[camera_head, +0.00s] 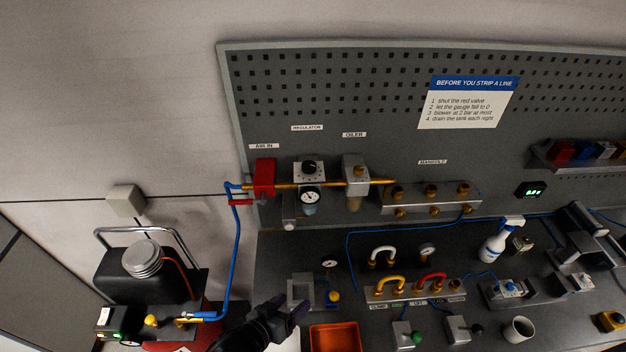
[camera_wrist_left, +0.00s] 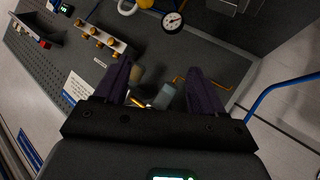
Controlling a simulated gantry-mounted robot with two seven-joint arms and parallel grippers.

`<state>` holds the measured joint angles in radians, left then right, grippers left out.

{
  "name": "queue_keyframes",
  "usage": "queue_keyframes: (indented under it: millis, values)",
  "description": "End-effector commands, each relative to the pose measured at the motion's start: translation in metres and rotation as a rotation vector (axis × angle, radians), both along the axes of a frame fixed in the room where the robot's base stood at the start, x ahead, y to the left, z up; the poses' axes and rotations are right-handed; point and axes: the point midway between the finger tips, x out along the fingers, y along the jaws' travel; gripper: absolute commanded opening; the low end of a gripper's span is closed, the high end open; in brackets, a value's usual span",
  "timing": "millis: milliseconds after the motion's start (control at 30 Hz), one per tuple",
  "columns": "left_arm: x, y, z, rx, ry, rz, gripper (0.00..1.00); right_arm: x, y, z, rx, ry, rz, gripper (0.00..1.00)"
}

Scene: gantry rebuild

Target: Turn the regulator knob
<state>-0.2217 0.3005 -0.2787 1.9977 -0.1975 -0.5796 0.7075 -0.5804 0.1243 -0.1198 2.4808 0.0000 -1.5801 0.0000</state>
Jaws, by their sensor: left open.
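The regulator (camera_head: 309,180) is on the pegboard under its "REGULATOR" label, with a black knob (camera_head: 309,167) on its silver body and a round white gauge (camera_head: 309,197) below. My left gripper (camera_head: 288,311) is open and empty, low in front of the bench and below the regulator, apart from the knob. The knob cannot be made out there. My right gripper is not in view.
A red valve (camera_head: 264,177) sits left of the regulator and the oiler (camera_head: 355,180) right of it, joined by brass pipe. A blue hose (camera_head: 237,250) hangs left. An orange tray (camera_head: 335,338) and a grey bracket (camera_head: 300,291) are near my left gripper.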

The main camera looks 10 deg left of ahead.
Motion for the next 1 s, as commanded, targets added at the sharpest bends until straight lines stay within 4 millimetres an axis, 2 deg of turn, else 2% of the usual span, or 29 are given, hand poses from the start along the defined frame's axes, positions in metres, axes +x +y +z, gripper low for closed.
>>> queue_keyframes:
  millis: [33, 167, 300, 400, 500, 600, 700, 800, 1000]
  values:
    - [0.029, 0.000, -0.004, -0.009, -0.065, -0.029, 0.69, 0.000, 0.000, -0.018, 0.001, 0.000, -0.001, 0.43]
    - [0.092, 0.003, 0.015, -0.016, -0.212, -0.104, 0.69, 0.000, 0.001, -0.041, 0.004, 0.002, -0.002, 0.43]
    - [0.152, 0.021, 0.050, 0.050, -0.344, -0.152, 0.69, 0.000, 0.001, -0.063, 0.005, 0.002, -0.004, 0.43]
    - [0.185, 0.038, 0.083, 0.112, -0.417, -0.153, 0.69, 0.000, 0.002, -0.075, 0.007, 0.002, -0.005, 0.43]
    - [0.207, 0.050, 0.122, 0.155, -0.489, -0.146, 0.69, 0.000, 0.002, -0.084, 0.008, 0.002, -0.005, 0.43]
    - [0.219, 0.056, 0.157, 0.178, -0.552, -0.140, 0.69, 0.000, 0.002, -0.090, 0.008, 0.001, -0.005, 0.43]
    - [0.225, 0.058, 0.181, 0.187, -0.591, -0.135, 0.69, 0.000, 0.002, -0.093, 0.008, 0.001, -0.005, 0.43]
    - [0.230, 0.057, 0.193, 0.189, -0.610, -0.133, 0.69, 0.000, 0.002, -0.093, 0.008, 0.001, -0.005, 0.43]
    - [0.249, 0.048, 0.198, 0.186, -0.615, -0.131, 0.69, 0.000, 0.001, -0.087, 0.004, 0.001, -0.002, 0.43]
